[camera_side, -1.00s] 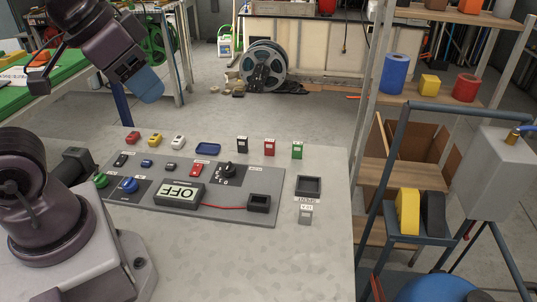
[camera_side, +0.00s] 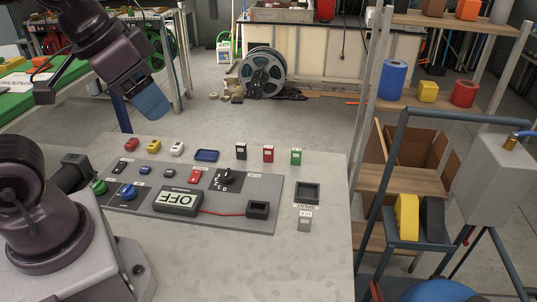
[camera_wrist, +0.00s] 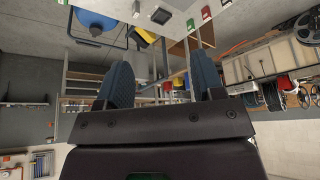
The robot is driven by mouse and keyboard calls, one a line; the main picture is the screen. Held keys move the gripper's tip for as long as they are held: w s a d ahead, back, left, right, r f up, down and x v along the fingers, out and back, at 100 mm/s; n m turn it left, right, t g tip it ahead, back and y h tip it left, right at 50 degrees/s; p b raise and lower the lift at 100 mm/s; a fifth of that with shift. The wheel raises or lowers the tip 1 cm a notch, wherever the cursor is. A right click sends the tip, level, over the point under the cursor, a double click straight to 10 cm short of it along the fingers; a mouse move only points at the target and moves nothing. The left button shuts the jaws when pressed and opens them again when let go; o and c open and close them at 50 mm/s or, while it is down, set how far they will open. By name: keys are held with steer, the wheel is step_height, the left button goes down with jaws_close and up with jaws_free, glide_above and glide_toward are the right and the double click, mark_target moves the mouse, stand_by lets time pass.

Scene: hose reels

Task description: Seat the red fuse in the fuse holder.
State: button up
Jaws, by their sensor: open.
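A red upright block with a small white mark (camera_side: 268,154) stands at the back of the table between a black block (camera_side: 241,151) and a green block (camera_side: 296,156). A second, low red piece (camera_side: 131,144) lies at the back left; which one is the fuse is not clear from its markings. A dark open socket (camera_side: 258,209), likely the fuse holder, sits at the panel's right end with a red wire running to it. It looks empty. My gripper (camera_side: 153,108), with blue fingers, is open above the table's back left corner. The wrist view shows the gap between its fingers (camera_wrist: 162,85) empty.
The grey panel (camera_side: 240,221) carries an OFF display (camera_side: 177,201), a dial (camera_side: 226,177) and buttons. A yellow piece (camera_side: 153,145), a white piece (camera_side: 177,148) and a blue tray (camera_side: 206,155) lie behind it. A dark labelled tray (camera_side: 307,191) is at right. The table front is clear.

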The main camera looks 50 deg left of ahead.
steer(key=w+a+f+n+g, duration=0.2)
steer(key=w+a+f+g, duration=0.1)
steer(key=w+f, duration=0.55)
steer(key=n+t+y, duration=0.1)
steer(key=n+y, duration=0.2)
steer(key=n, duration=0.4)
glide_toward(268, 147)
steer(key=x, duration=1)
steer(key=shift+f, duration=0.2)
steer(key=shift+c, duration=0.4)
steer(key=c, duration=0.9)
